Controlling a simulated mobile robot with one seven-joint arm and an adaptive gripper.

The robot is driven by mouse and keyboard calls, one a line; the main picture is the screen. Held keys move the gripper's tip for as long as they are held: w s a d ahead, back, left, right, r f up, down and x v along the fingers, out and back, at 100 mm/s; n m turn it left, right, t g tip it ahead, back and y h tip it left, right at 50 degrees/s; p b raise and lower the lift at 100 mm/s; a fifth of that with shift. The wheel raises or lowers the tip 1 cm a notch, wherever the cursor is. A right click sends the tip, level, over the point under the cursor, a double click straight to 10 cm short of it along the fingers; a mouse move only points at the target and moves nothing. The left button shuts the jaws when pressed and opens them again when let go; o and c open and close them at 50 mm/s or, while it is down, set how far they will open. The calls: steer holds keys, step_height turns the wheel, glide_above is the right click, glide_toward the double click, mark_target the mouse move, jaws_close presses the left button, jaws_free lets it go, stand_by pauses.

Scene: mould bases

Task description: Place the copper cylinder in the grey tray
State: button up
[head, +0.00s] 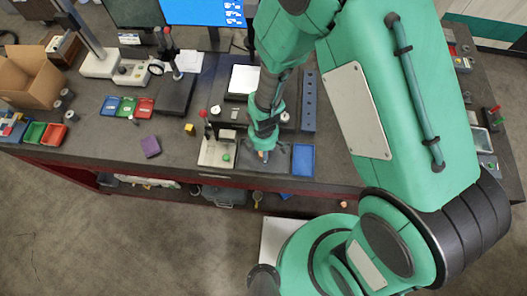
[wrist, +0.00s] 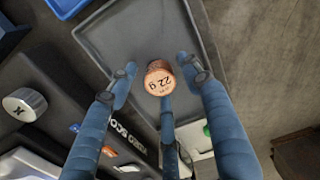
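The copper cylinder (wrist: 159,78), marked "22 g" on its top, is upright over the floor of the grey tray (wrist: 115,35) in the wrist view. It looks to be standing in the tray, though its underside is hidden. My gripper (wrist: 157,70) has its blue fingers around the cylinder. The two outer fingers are spread, with gaps between them and the cylinder. The third finger is close to its near side; I cannot tell if it touches. In the head view the gripper (head: 263,153) points down over the grey tray (head: 281,163), and only a small copper spot shows between the fingers.
A blue tray (head: 303,160) lies right of the grey tray. A light plate with a red-knobbed device (head: 214,152) stands close on its left. A silver weight (wrist: 24,104) shows in the wrist view. The bench's front edge is close; its surface around the purple block (head: 150,146) is fairly clear.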

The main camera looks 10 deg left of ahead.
steer(key=shift+r, duration=0.1)
step_height(320, 180, up, 12)
steer(key=shift+b, duration=0.3)
stand_by(0.6)
stand_by(0.6)
steer(key=shift+r, duration=0.1)
